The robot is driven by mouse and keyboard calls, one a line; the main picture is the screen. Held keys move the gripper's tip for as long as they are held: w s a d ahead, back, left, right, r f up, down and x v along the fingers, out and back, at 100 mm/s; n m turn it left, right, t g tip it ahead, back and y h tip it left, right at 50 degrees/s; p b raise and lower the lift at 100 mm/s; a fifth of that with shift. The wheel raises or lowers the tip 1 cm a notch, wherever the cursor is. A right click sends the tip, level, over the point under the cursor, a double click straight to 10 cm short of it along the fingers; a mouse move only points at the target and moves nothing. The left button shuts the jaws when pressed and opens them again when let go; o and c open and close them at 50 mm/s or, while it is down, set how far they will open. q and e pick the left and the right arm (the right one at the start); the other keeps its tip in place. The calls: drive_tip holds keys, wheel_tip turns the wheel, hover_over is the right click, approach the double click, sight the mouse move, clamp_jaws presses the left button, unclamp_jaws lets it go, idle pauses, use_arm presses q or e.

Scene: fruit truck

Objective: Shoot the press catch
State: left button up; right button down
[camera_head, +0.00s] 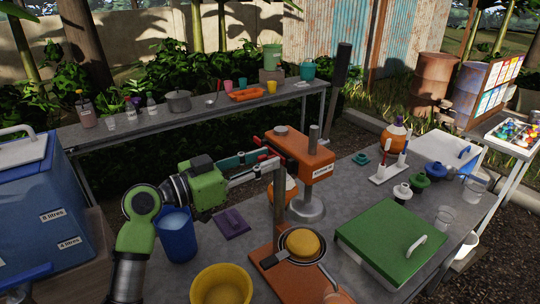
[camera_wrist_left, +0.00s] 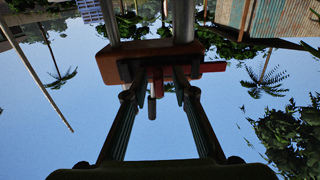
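The orange press (camera_head: 305,157) stands on the grey table, with metal posts and a round metal foot. A red catch bar (camera_head: 266,145) shows at its left side, and in the left wrist view as a red bar (camera_wrist_left: 200,68) against the orange block (camera_wrist_left: 150,62). My left gripper (camera_head: 277,163) points right at the press, its fingertips close to the red parts. In the wrist view the fingers (camera_wrist_left: 158,80) are parted, with part of the red bar and a dark hanging pin between or behind them. I cannot tell if they touch. My right gripper is out of view.
A pan with a yellow fruit (camera_head: 300,243) stands on the orange base in front. A blue cup (camera_head: 177,235), yellow bowl (camera_head: 222,285) and purple pad (camera_head: 231,223) lie near my left arm. A green-lidded box (camera_head: 393,240) and several small items fill the right side.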

use_arm(q)
drive_tip(key=b+v, duration=0.2)
drive_tip(key=v, duration=0.5)
idle(0.6)
drive_tip(key=shift+s, duration=0.1)
